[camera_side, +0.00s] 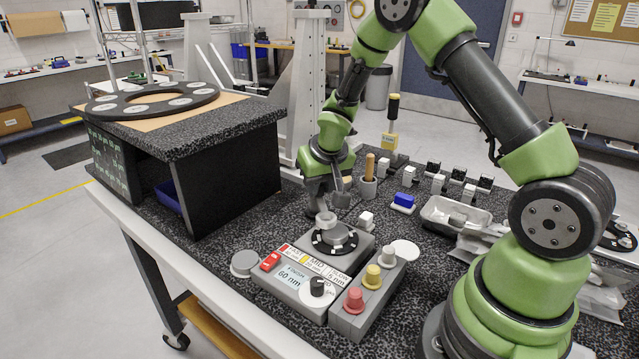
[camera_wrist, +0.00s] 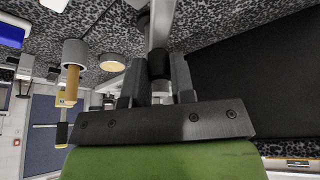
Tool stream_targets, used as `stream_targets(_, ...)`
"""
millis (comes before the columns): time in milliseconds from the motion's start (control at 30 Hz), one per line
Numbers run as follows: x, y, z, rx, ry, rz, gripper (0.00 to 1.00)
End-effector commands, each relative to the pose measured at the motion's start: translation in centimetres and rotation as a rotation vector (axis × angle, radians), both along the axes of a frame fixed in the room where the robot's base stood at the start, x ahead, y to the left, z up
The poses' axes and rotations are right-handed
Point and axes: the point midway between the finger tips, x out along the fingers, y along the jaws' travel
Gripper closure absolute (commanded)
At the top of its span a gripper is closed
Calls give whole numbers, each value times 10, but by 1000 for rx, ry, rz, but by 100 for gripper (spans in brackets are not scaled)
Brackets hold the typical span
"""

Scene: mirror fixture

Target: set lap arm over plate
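The plate (camera_side: 322,249) is a dark round disc with pale marks on top of the grey machine, with a grey hub at its middle. My gripper (camera_side: 328,192) is above and behind the plate in the side view. In the wrist view, its two dark fingers (camera_wrist: 158,88) stand on either side of a black cylinder (camera_wrist: 158,64) and appear closed on it. A light grey bar (camera_wrist: 161,22) runs on from this cylinder; it looks like the lap arm. A pale round end (camera_side: 326,218) shows just above the plate's back edge. Contact with the plate cannot be told.
The control box (camera_side: 296,284) has a red switch and black knob. A box with red, yellow and grey buttons (camera_side: 372,290) stands beside it. A cup with a wooden handle (camera_side: 368,184), a blue block (camera_side: 404,200) and a tray (camera_side: 455,215) are nearby. A dark speckled stand (camera_side: 235,180) rises at left.

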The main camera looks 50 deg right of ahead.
Motion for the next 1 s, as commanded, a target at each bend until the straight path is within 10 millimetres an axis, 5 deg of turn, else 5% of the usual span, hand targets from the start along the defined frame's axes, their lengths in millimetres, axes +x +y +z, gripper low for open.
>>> stream_targets(100, 0, 0, 0, 0, -1, 0, 53)
stream_targets(467, -1, 1, 6, -1, -3, -1, 53)
stream_targets(1000, -30, 16, 85, -2, -4, -1, 53)
